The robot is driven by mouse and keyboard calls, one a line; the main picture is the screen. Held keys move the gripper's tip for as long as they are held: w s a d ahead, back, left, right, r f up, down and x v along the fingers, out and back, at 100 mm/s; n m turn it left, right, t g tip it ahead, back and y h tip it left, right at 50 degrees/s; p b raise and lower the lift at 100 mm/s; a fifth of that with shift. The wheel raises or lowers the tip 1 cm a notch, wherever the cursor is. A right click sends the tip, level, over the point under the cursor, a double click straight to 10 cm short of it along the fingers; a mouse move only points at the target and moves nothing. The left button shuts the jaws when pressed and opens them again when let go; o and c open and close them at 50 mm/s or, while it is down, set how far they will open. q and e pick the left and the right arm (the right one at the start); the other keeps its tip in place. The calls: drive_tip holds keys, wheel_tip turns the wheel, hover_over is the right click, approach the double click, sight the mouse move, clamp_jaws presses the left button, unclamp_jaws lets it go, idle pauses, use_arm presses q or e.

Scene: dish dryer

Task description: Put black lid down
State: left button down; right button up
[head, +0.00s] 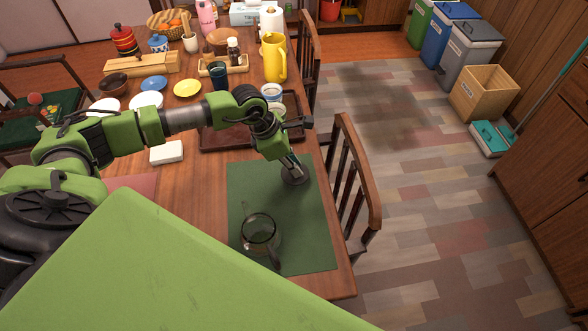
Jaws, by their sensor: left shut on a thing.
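My left gripper (289,162) reaches over the far right part of the dark green mat (310,235). It is shut on the black lid (295,177), a small round dark disc just below the fingertips. The lid is at or very close to the mat; I cannot tell whether it touches. A clear glass pot (260,232) with a dark handle stands on the nearer part of the mat, apart from the lid. My right gripper is not in view.
A brown tray (222,138) with cups lies beyond the mat. A white block (166,152) sits to the left. Bowls, a yellow pitcher (273,58) and bottles crowd the far table. A wooden chair (358,185) stands at the right edge. Bare mat surrounds the lid.

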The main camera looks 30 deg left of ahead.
use_arm(q)
drive_tip(key=shift+s+f, duration=0.1)
drive_tip(key=shift+f, duration=1.2)
drive_tip(key=c, duration=2)
unclamp_jaws()
drive_tip(key=shift+f, duration=0.1)
drive_tip(key=shift+o, duration=0.2)
drive_tip(key=b+v, duration=0.1)
drive_tip(key=v, duration=1.1)
